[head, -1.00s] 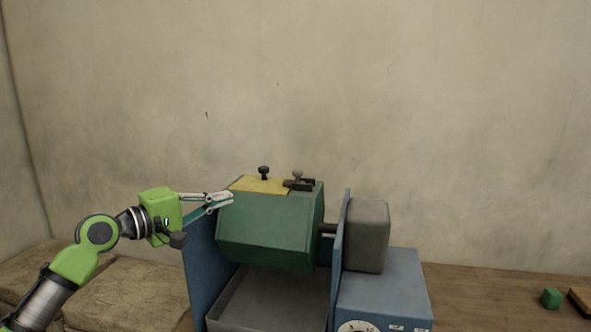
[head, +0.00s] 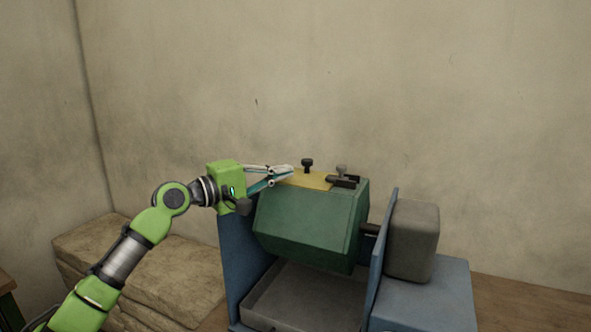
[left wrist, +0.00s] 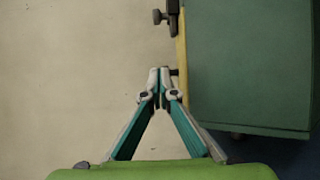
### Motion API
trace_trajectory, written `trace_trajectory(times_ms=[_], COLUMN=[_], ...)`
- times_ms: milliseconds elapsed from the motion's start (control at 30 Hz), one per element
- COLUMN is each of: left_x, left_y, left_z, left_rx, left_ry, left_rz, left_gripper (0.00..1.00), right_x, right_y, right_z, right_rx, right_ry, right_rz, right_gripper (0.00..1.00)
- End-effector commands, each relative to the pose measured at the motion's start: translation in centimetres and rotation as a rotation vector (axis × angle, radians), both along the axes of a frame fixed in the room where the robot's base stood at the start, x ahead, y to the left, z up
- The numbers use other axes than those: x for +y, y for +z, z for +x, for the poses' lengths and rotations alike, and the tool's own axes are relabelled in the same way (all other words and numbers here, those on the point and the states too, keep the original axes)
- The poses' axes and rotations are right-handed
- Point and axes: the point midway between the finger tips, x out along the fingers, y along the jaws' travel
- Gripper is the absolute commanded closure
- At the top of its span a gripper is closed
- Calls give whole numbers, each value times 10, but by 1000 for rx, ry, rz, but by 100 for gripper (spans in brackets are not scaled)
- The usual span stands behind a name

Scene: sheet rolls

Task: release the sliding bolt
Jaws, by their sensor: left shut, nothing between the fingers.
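A green six-sided drum (head: 305,230) carries a yellow plate (head: 314,181) on its top. A dark sliding bolt with a grey knob (head: 342,171) sits at the plate's right end. A black knob (head: 307,163) stands up from the plate. My left gripper (head: 291,172) is shut and empty, its tips at the plate's left end, just left of the black knob. In the left wrist view the shut fingertips (left wrist: 160,74) are beside the plate's edge (left wrist: 181,55); a dark stub behind them is partly hidden. The bolt's knob (left wrist: 158,17) shows beyond. My right gripper is out of view.
The drum hangs between blue side panels (head: 246,250) above a grey tray (head: 300,298). A grey housing (head: 412,240) stands right of it on a blue base (head: 440,295). Stacked tan slabs (head: 160,262) lie at left. Space above the drum is clear.

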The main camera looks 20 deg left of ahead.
Motion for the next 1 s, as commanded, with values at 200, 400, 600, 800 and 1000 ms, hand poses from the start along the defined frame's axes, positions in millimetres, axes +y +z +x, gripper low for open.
trace_trajectory(times_ms=[200, 400, 600, 800, 1000], left_x=[-25, -47, -73, -82, -82], left_y=[7, 6, 4, 2, 1], left_z=[39, 75, 63, 60, 59], left_rx=[-1, 0, 0, -2, -1], left_ry=[-2, -2, -1, 0, 0], left_rz=[-5, -1, 2, 1, 0], left_gripper=[100, 100, 100, 100, 100], right_x=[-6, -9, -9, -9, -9], right_y=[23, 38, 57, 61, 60], right_z=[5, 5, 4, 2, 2], right_rx=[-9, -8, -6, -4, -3], right_ry=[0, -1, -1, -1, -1], right_rz=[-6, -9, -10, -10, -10], right_gripper=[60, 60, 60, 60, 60])
